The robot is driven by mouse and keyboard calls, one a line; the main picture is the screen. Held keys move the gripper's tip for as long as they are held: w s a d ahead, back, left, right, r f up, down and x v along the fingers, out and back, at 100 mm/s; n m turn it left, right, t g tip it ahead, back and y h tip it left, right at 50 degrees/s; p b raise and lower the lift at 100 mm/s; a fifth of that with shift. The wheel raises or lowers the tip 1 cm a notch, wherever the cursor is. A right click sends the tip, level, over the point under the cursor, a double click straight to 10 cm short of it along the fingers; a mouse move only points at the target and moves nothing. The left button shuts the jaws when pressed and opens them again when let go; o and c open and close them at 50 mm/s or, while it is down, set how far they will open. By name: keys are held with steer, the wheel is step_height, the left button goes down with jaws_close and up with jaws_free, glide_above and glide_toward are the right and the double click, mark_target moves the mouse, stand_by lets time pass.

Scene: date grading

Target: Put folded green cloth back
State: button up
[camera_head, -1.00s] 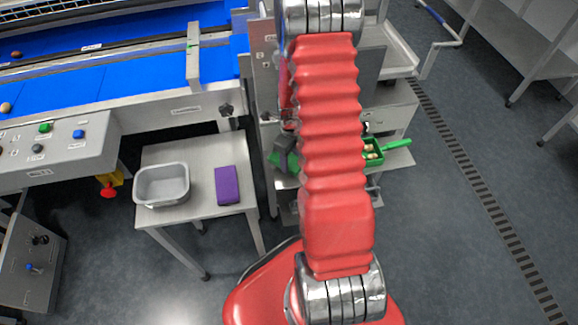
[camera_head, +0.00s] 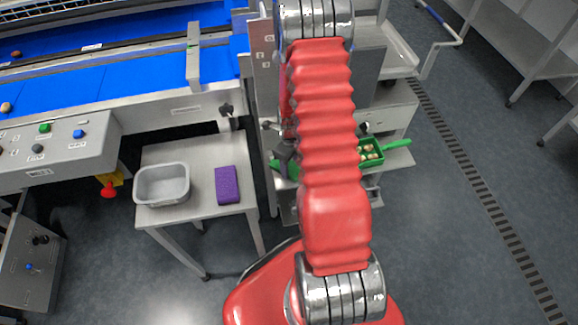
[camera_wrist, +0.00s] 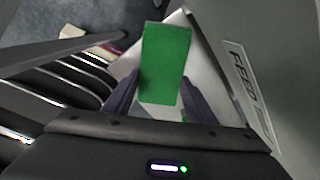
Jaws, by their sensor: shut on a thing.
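The folded green cloth (camera_wrist: 165,62) is a flat green rectangle between the two dark fingers of my gripper (camera_wrist: 161,82) in the wrist view. My gripper is shut on it, and the cloth sticks out past the fingertips. A pale surface lies beyond the cloth; I cannot tell whether the cloth touches it.
A side table (camera_head: 185,150) at left holds a grey tub (camera_head: 148,200) and a purple block (camera_head: 227,186). A green tray (camera_head: 378,150) of small pale items sits right of my arm. A grey panel marked FEED (camera_wrist: 235,60) stands close on the wrist view's right.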

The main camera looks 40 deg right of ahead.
mark_target(291, 168)
steer(key=shift+f, duration=0.1)
steer(key=o, duration=1)
steer(key=shift+c, duration=0.2)
step_height(291, 168, up, 12)
stand_by(0.7)
